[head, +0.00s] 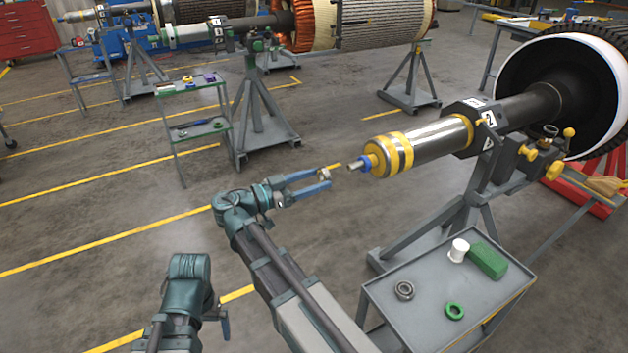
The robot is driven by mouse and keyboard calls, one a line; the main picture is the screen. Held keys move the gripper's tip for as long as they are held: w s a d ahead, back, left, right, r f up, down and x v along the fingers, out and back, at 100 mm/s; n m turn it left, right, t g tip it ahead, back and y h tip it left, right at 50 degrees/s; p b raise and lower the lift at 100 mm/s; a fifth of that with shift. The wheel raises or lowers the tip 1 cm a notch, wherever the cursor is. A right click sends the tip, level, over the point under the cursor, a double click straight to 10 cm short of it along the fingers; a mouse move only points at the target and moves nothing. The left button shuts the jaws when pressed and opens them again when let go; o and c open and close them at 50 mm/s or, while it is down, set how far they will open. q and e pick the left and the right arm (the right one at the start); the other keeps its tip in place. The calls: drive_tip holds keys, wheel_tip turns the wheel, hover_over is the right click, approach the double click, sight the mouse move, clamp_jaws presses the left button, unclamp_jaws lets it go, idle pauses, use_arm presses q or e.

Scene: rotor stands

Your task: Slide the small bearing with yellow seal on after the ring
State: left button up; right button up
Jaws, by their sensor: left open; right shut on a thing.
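My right gripper (320,182) has blue fingers and is shut on a small grey ring-shaped part, the small bearing (325,174). A yellow seal cannot be made out on it at this size. The bearing is held a short gap left of the shaft tip (354,165), apart from it and slightly lower.
A grey trolley (430,335) stands below the shaft with a larger bearing (404,290), a green ring (454,311), a white cylinder (459,250) and a green box (487,261). A grey stand (470,200) carries the shaft.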

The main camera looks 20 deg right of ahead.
sight(351, 168)
drive_tip(key=shift+w+d, duration=0.2)
drive_tip(key=shift+d, duration=2.3)
drive_tip(key=shift+w+d, duration=0.1)
drive_tip(key=shift+d, duration=1.15)
drive_tip(key=shift+d, duration=0.35)
drive_tip(key=shift+d, duration=0.35)
drive_tip(key=shift+d, duration=0.35)
drive_tip(key=shift+w+d, duration=0.1)
drive_tip(key=shift+d, duration=0.55)
drive_tip(key=o, duration=1.3)
drive_tip(key=shift+o, duration=0.3)
